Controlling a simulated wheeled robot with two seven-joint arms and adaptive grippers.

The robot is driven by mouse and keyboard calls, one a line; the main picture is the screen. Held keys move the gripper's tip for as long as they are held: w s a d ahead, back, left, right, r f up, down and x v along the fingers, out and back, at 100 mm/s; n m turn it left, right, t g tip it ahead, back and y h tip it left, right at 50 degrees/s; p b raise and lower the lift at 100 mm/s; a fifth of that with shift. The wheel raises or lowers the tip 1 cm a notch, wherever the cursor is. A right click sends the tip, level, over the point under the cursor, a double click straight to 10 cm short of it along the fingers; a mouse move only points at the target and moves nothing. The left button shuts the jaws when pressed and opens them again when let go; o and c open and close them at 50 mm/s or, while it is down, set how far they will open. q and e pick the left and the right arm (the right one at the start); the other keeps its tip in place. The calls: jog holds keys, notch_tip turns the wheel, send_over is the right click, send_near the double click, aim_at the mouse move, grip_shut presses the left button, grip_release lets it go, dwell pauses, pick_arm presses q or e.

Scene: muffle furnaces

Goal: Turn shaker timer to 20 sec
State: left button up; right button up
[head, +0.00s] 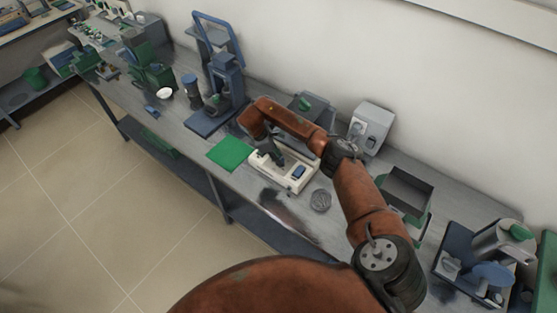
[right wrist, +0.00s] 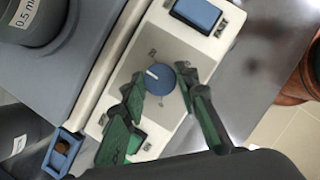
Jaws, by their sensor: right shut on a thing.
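The shaker (head: 310,176) is a white unit on the bench, with a grey control panel (right wrist: 176,48) on its front. Its round blue timer knob (right wrist: 161,79) shows in the right wrist view, with a white pointer line toward the upper left. The small dial marks are too blurred to read. A blue switch (right wrist: 197,12) and a partly covered green switch (right wrist: 135,143) lie on either side of the knob. My right gripper (head: 279,161) is over the panel. In the right wrist view its green fingers (right wrist: 160,80) are shut on the knob from both sides. My left gripper is out of view.
A green mat (head: 230,153) lies left of the shaker, and a round metal dish (head: 320,200) lies to its right. A blue stand (head: 226,80) is behind the mat. A grey-white unit (head: 371,125) and a dark open box (head: 407,188) stand to the right.

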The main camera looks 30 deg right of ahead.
jog(key=m+g+b, duration=0.1)
jog(key=m, duration=0.2)
jog(key=shift+w+m+y, duration=0.15)
jog(key=shift+m+y, duration=0.15)
jog(key=shift+y, duration=0.1)
jog(key=shift+m+g+y+b, duration=0.3)
jog(key=shift+m+g+y, duration=0.15)
jog(key=shift+m, duration=1.25)
jog(key=o, duration=1.1)
jog(key=shift+d, duration=0.1)
jog(key=shift+o, duration=0.2)
jog(key=v, duration=1.2)
jog(key=shift+w+d, duration=0.1)
jog(key=shift+d, duration=0.05)
